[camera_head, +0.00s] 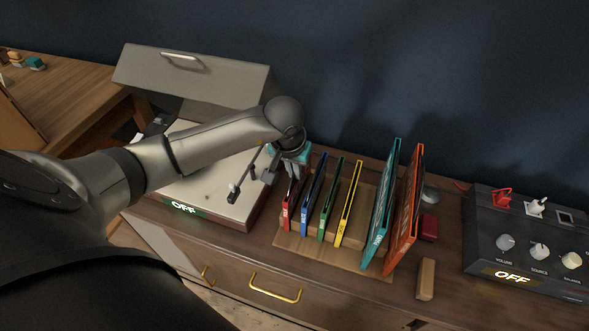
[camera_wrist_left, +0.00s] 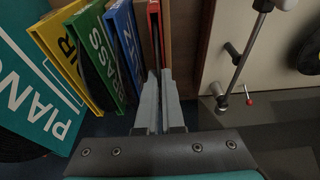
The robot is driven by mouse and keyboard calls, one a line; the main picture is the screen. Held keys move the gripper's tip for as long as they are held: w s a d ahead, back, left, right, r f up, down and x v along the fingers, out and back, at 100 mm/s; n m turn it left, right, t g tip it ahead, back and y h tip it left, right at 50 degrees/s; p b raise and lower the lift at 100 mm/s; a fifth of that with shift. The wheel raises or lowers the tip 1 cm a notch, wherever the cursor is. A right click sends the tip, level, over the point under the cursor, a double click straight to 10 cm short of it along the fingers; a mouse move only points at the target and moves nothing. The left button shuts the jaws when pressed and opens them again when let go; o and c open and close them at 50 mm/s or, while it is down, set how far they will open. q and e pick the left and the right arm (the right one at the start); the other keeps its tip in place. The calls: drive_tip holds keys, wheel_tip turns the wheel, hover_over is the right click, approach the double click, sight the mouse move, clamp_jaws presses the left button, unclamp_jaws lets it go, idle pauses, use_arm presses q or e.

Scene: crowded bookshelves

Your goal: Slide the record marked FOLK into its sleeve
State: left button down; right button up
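Several upright record sleeves stand in a row: red (camera_head: 288,205), blue (camera_head: 311,197), green (camera_head: 331,200), yellow (camera_head: 348,204), teal (camera_head: 381,207) and orange (camera_head: 406,212). I cannot read FOLK on any of them. My left gripper (camera_head: 290,168) is at the upper back end of the red sleeve. My right gripper is out of view.
A pale turntable (camera_head: 216,193) with a raised grey lid (camera_head: 190,75) stands left of the sleeves. Its tonearm (camera_wrist_left: 243,52) is near my gripper. A dark mixer (camera_head: 530,240) sits at right. A small wooden block (camera_head: 426,279) lies near the cabinet's front edge.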

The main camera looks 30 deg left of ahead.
use_arm(q)
drive_tip(key=c, duration=1)
unclamp_jaws()
drive_tip(key=p+v, duration=0.1)
drive_tip(key=v, duration=1.4)
drive_tip(key=shift+r, duration=0.15)
